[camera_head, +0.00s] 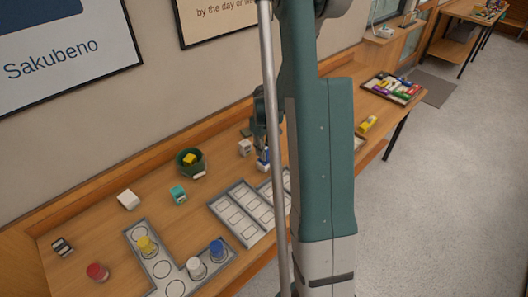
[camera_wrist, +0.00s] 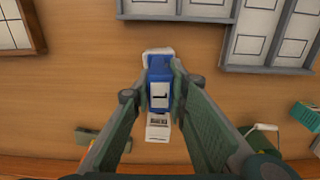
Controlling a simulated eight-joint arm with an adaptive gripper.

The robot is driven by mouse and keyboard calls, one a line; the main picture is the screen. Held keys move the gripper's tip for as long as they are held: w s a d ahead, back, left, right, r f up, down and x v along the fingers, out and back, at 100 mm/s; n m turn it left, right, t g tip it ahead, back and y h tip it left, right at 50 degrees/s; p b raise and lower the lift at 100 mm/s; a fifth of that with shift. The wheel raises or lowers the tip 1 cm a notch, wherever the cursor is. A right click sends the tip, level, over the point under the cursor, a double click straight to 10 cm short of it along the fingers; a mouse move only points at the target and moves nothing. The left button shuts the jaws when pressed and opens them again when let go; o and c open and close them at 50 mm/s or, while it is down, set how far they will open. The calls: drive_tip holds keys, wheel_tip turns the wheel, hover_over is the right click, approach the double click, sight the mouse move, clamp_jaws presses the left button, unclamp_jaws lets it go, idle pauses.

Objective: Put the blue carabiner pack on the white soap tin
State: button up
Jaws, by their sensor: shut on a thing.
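The blue carabiner pack (camera_wrist: 159,74), with a white label, is between the two fingers of my gripper (camera_wrist: 155,88) in the wrist view. My gripper is shut on it. In the head view the pack (camera_head: 263,155) shows beside my arm, which hides part of it. A white object (camera_wrist: 157,53) shows just past the pack's far end in the wrist view and looks like the white soap tin lying under it. I cannot tell whether the two touch.
A small white printed box (camera_head: 245,147) stands close by on the wall side. A dark green bowl (camera_head: 190,162) holding a yellow item, a teal box (camera_head: 178,195) and a white block (camera_head: 128,199) are to the left. Grey compartment trays (camera_head: 236,222) lie nearer the front edge.

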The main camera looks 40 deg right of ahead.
drive_tip(key=shift+f, duration=0.1)
drive_tip(key=o, duration=0.9)
drive_tip(key=shift+r, duration=6.15)
